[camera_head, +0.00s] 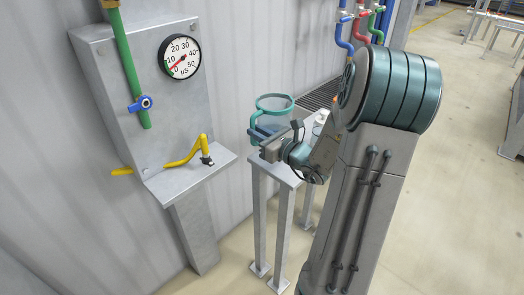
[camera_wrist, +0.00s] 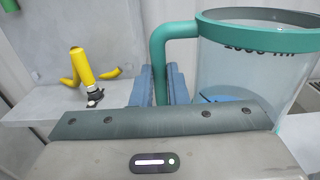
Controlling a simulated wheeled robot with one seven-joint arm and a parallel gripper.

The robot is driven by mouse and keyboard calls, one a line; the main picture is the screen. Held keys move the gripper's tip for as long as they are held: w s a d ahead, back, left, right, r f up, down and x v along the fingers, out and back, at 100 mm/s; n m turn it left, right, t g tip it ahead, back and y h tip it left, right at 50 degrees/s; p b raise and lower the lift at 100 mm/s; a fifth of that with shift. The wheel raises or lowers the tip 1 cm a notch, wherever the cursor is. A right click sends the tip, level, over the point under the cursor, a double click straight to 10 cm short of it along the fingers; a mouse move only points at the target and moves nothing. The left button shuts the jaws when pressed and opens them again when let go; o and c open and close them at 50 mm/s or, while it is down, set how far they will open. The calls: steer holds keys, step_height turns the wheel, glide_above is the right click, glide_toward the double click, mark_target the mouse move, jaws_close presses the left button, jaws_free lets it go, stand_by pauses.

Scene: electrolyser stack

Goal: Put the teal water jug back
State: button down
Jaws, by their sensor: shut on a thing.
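The teal water jug (camera_head: 274,115) has a clear body, a teal rim and a teal handle. In the head view it is upright at the small grey stand (camera_head: 282,172); I cannot tell whether its base touches the top. In the wrist view the jug (camera_wrist: 255,70) is at the right, and its handle (camera_wrist: 159,60) runs down between the two blue jaw pads. My gripper (camera_head: 262,137) is shut on the handle; it also shows in the wrist view (camera_wrist: 160,88). The jug's lower part is partly hidden by my gripper.
A wall panel (camera_head: 105,75) carries a round gauge (camera_head: 180,56), a green pipe (camera_head: 127,60) with a blue valve and a shelf (camera_head: 190,178). A yellow bent hose (camera_head: 185,158) with a black end is at that shelf. Red, green and blue hoses (camera_head: 362,25) hang behind my arm.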

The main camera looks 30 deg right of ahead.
mark_target(254, 145)
steer(key=shift+f+b, duration=0.35)
steer(key=shift+f, duration=2.4)
steer(key=c, duration=1.4)
jaws_free()
steer(key=shift+c, duration=0.2)
